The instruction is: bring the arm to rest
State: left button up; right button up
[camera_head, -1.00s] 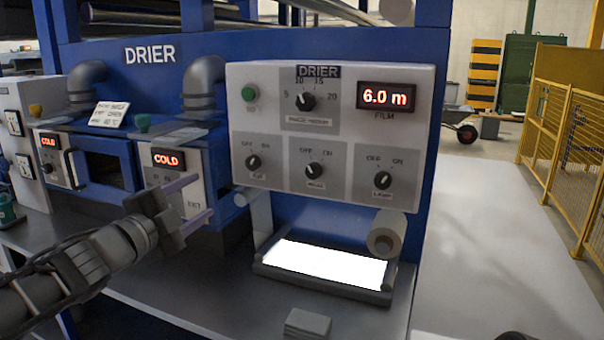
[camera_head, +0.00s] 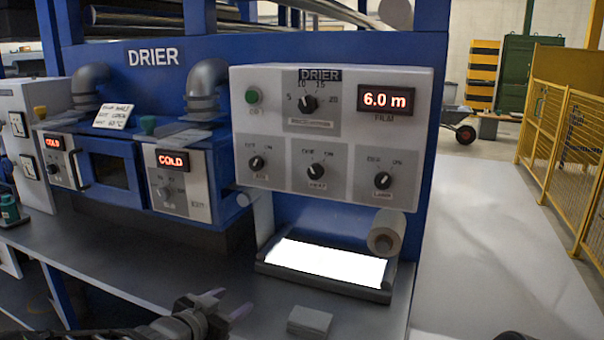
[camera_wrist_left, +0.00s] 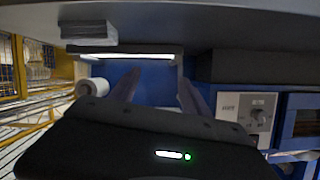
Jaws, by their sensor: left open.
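My left gripper (camera_head: 228,307) is low at the front edge of the grey bench (camera_head: 170,270), with its two purple-grey fingers apart and nothing between them. Its fingers (camera_wrist_left: 157,90) also show in the left wrist view, empty and apart. The drier control panel (camera_head: 335,130) stands above and beyond it, with a green button, several black knobs and a display reading 6.0 m. A lit white plate (camera_head: 325,263) lies in a dark frame below the panel. My right gripper is not in view.
A small grey block (camera_head: 309,322) lies on the bench just right of my left gripper. A film roll (camera_head: 386,232) hangs at the lit plate's right end. Two cabinet displays (camera_head: 173,161) read COLD. A yellow fence (camera_head: 575,140) stands far right.

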pick_arm(q)
jog(key=s+d+f+n+g, duration=0.15)
jog(key=s+f, duration=0.25)
jog(key=f, duration=0.4)
jog(key=s+d+f+n+g+p, duration=0.1)
jog(key=s+f+n+g, duration=0.2)
jog(key=s+f, duration=0.35)
jog(key=s+d+f+n+g, duration=0.2)
jog(key=s+f, duration=0.1)
jog(key=f, duration=0.7)
jog(key=s+d+f+g, duration=0.1)
jog(key=s+f+g, duration=0.1)
jog(key=s+f, duration=0.2)
jog(key=s+d+f+n+g+p, duration=0.1)
jog(key=s+f, duration=0.3)
jog(key=s, duration=0.6)
jog(key=s+d+f+n+g+p, duration=0.1)
jog(key=s+f+g, duration=0.2)
jog(key=s, duration=0.3)
jog(key=shift+s+d+f+y, duration=0.3)
jog(key=shift+s+d+f, duration=0.1)
jog(key=shift+f, duration=0.05)
